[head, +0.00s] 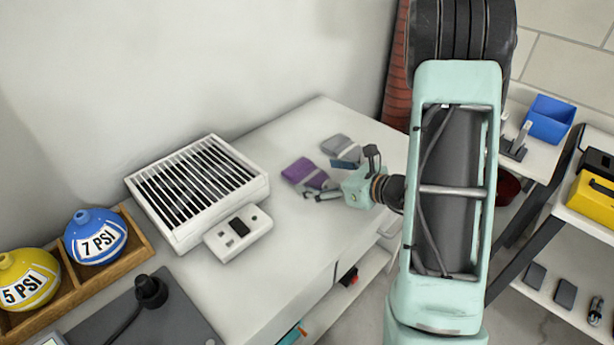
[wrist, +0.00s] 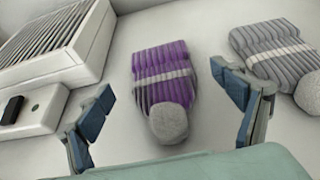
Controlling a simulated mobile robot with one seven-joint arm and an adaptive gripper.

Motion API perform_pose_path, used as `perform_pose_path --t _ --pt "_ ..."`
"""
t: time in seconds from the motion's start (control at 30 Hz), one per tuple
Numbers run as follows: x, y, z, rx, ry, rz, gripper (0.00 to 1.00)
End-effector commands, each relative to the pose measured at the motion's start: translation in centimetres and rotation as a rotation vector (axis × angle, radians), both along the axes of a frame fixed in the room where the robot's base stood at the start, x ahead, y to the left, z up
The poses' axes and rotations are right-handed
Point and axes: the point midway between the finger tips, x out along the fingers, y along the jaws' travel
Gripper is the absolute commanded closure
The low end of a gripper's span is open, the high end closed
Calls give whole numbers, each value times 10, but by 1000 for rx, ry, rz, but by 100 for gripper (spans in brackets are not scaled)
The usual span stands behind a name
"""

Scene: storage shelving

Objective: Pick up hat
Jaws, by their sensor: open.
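A purple knitted hat (head: 301,171) with a pale band and a grey pom-pom lies flat on the white counter. In the wrist view the purple hat (wrist: 163,75) is centred, pom-pom towards me. A grey hat (head: 340,146) of the same kind lies just to its right; it also shows in the wrist view (wrist: 277,50). My gripper (head: 334,178) is beside the hats at the counter's right part. In the wrist view my gripper (wrist: 170,115) is open and empty, its two blue-padded fingers apart on either side of the purple hat's pom-pom end. It touches neither hat visibly.
A white slatted device (head: 200,185) with a front control box (head: 238,233) stands left of the hats. A wooden tray (head: 136,240) holds yellow and blue PSI-marked balls. Bare counter (head: 300,235) lies in front. Shelving with a blue bin (head: 549,118) is at right.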

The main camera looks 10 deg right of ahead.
Motion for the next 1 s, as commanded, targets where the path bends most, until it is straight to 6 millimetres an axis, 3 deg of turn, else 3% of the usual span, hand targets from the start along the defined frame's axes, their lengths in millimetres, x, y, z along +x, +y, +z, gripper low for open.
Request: perform_pose_path --t 0.33,0.63,1.0 --pt "35 27 -15 -1 0 4 13" --pt "39 29 -15 -2 0 1 13" --pt "39 29 -15 -2 0 2 53"
